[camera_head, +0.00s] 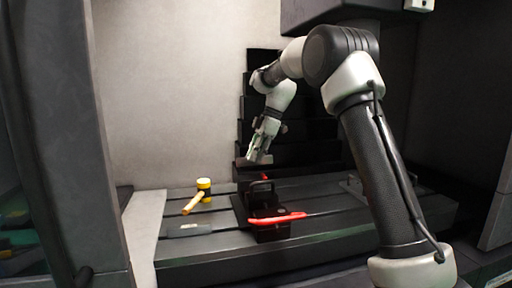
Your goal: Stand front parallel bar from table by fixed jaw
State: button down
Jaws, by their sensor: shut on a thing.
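My gripper (257,157) is above and behind the dark vise, pointing down. It is shut on a small grey piece at its tips, seemingly a parallel bar, mostly hidden by the fingers. The black vise (272,234) stands on the slotted machine table (330,235), with its upright jaw (261,190) at the back. I cannot tell clearly which jaw is the fixed one. A flat dark grey piece (188,229) lies on the table left of the vise; I cannot tell whether it is a bar or a mat.
A red handle (278,218) lies across the vise and sticks out to the right. A yellow mallet (199,195) lies left of the vise. A thin metal bracket (352,186) is behind at right. Dark stepped panels (300,130) rise behind the table.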

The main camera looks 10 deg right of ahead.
aim_at(256, 179)
jog(key=shift+f, duration=4.7)
jog(key=c, duration=1.4)
grip_release()
jog(key=shift+o, duration=0.2)
notch_tip(256, 179, up, 10)
jog(key=shift+f, duration=0.1)
jog(key=shift+r, duration=0.6)
